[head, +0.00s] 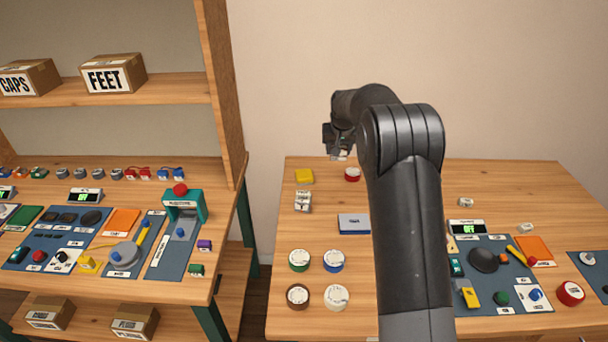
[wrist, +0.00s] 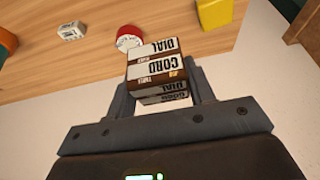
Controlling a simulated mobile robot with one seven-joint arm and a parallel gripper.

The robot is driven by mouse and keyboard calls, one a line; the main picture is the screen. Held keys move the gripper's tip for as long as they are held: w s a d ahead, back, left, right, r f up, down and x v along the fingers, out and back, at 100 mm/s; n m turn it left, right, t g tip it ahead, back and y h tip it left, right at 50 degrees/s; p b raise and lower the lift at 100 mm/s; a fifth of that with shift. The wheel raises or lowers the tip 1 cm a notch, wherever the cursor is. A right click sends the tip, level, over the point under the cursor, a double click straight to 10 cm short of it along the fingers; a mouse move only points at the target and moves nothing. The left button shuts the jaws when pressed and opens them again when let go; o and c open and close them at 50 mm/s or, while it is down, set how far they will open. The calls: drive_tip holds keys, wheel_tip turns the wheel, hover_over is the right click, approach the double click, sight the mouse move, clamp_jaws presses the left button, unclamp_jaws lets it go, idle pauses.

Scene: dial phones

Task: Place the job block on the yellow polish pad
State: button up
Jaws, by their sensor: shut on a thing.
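My gripper (head: 338,154) is at the back of the right table, near the wall. In the wrist view my gripper (wrist: 163,90) is shut on the job block (wrist: 155,68), a small brown-and-white block lettered DIAL and CORD. The block sits between the two fingers; in the head view it is too small and hidden to make out clearly. A yellow block-like piece, apparently the yellow polish pad (head: 304,176), lies at the table's back left, left of and below my gripper in the head view. It also shows at the top of the wrist view (wrist: 215,12), apart from the held block.
A red-rimmed tin (head: 352,174) stands right of the yellow piece. A white printed block (head: 303,201) and a blue-and-white box (head: 354,224) lie nearer, with several round tins in front. My arm hides part of the table's middle. A shelf unit (head: 225,90) stands left.

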drive_tip(key=shift+w+a, duration=0.15)
drive_tip(key=shift+w, duration=0.55)
hover_over(304, 171)
drive_tip(key=s, duration=0.1)
drive_tip(key=f, duration=0.6)
drive_tip(key=shift+s+f, duration=0.2)
drive_tip(key=shift+f, duration=2.25)
drive_tip(key=shift+f, duration=0.15)
drive_tip(key=o, duration=1)
